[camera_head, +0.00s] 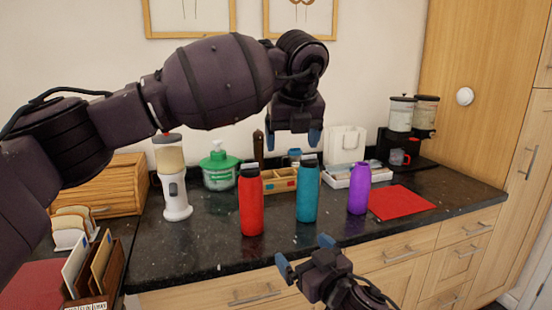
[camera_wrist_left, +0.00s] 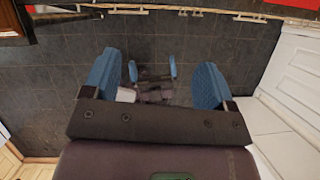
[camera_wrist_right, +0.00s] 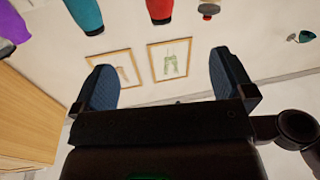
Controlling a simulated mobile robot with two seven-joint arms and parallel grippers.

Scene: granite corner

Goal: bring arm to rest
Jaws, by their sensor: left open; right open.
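My left arm reaches across the upper left of the head view, and my left gripper (camera_head: 293,138) hangs fingers-down in front of the wall, above the bottles. It is open and empty. In the left wrist view its blue fingers (camera_wrist_left: 154,78) stand wide apart over a dark tiled floor. My right gripper (camera_head: 306,254) is low in the head view, in front of the counter drawers, open and empty. In the right wrist view its fingers (camera_wrist_right: 164,78) are apart with nothing between them. My right gripper also shows small between the left fingers in the left wrist view (camera_wrist_left: 153,77).
A red bottle (camera_head: 251,206), a teal bottle (camera_head: 307,194) and a purple bottle (camera_head: 358,192) stand along the front of the dark counter (camera_head: 215,246). A red mat (camera_head: 402,203) lies right of them. A letter rack (camera_head: 108,277) and toast rack (camera_head: 72,229) are at left.

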